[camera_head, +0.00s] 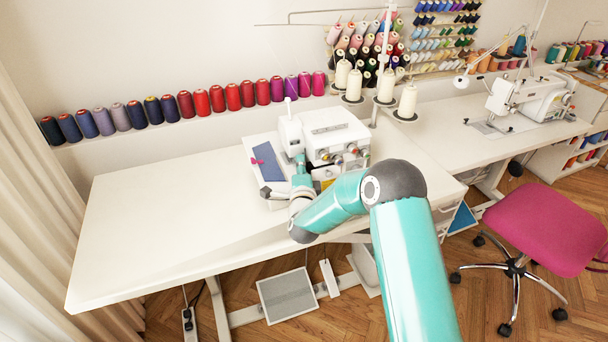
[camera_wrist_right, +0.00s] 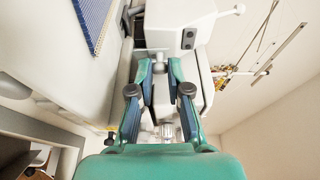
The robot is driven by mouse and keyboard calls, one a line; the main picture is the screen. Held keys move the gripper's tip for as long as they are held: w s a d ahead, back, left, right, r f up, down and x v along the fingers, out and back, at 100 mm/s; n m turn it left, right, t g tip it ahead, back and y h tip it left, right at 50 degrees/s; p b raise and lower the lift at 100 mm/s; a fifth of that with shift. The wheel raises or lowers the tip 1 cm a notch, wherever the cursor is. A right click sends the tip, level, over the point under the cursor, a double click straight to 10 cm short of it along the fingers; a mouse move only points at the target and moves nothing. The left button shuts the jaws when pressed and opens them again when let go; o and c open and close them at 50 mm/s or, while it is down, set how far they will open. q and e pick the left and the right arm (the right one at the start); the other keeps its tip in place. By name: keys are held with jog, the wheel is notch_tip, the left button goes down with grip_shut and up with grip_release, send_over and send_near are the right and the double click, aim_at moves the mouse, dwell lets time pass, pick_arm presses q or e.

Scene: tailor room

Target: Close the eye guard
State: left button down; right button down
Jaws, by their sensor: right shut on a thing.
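The white overlock sewing machine (camera_head: 335,128) stands on the white table; its body also shows at the top of the right wrist view (camera_wrist_right: 181,14). My right gripper (camera_head: 300,163) is at the machine's front left, by the needle area. In the right wrist view my right gripper (camera_wrist_right: 161,68) has its two fingers close together against the machine, shut on a small part between the tips. That part looks like the eye guard, but the fingers mostly hide it and its angle cannot be told. My left gripper is not in view.
A blue pad (camera_head: 268,162) lies left of the machine. Thread cones (camera_head: 386,86) stand behind it, and a row of spools (camera_head: 218,98) lines the wall shelf. The table's left half (camera_head: 165,210) is clear. A pink chair (camera_head: 540,228) stands at right.

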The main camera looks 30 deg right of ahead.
jog(key=m+g+h+b, duration=0.1)
jog(key=w+a+m+g+h+b, duration=0.1)
jog(key=b, duration=0.1)
jog(key=f+m+g+h+b, duration=0.1)
jog(key=shift+w+a+h, duration=0.3)
jog(key=shift+w+a+r+m+g+h+b, duration=0.1)
jog(key=shift+w+m+g+h+b, duration=0.2)
jog(key=shift+m+g+h+b, duration=0.35)
jog(key=shift+w+a+r+m+g+h+b, duration=0.1)
jog(key=shift+w+m+g+h+b, duration=0.3)
jog(key=shift+g, duration=0.45)
jog(key=shift+s, duration=0.15)
jog(key=c, duration=1.4)
grip_release()
jog(key=shift+d+r, duration=0.1)
jog(key=shift+r, duration=0.1)
jog(key=v, duration=1.1)
jog(key=shift+s+a, duration=0.15)
jog(key=shift+a, duration=0.25)
